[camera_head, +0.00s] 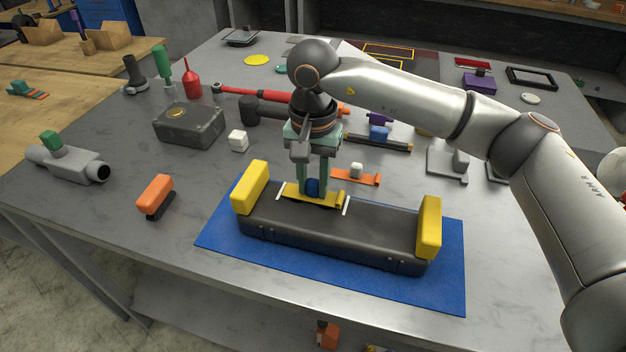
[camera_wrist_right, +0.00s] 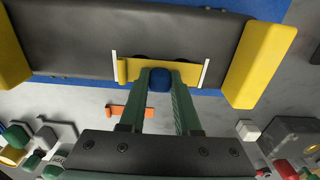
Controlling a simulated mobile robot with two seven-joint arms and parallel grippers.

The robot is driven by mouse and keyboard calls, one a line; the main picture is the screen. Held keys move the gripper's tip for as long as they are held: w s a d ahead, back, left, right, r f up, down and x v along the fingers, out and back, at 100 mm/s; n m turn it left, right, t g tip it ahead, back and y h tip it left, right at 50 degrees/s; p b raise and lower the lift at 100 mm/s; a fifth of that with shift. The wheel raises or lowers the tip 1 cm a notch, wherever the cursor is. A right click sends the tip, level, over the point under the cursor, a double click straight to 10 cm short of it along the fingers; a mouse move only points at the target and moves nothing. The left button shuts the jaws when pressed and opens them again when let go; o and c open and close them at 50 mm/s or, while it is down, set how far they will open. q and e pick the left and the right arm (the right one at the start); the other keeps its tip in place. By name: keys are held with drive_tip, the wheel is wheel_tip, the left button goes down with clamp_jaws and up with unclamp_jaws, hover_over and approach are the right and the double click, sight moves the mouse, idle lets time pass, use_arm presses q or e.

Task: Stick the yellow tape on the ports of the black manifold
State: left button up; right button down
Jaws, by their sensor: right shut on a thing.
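The black manifold (camera_head: 330,230) lies on a blue mat, with a yellow block at each end. Two white lines mark the middle of its top. My right gripper (camera_head: 314,187) points down and is shut on the blue knob (camera_head: 312,186) of the yellow tape (camera_head: 328,198). The tape lies flat between the white lines, along the manifold's far edge. In the right wrist view the tape (camera_wrist_right: 205,72) also sits between the lines, with dark port rims (camera_wrist_right: 140,57) showing partly at its edge. Whether it touches the manifold cannot be told. My left gripper is not in view.
An orange-and-black block (camera_head: 155,196), a white cube (camera_head: 238,139) and a dark metal box (camera_head: 189,126) stand to the left. Bare tabletop lies around the blue mat (camera_head: 455,275).

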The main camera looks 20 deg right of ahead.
sight(313, 180)
idle(0.3)
drive_tip(key=c, duration=0.5)
unclamp_jaws()
drive_tip(key=shift+c, duration=0.2)
wheel_tip(313, 180, up, 12)
drive_tip(key=shift+r, duration=0.25)
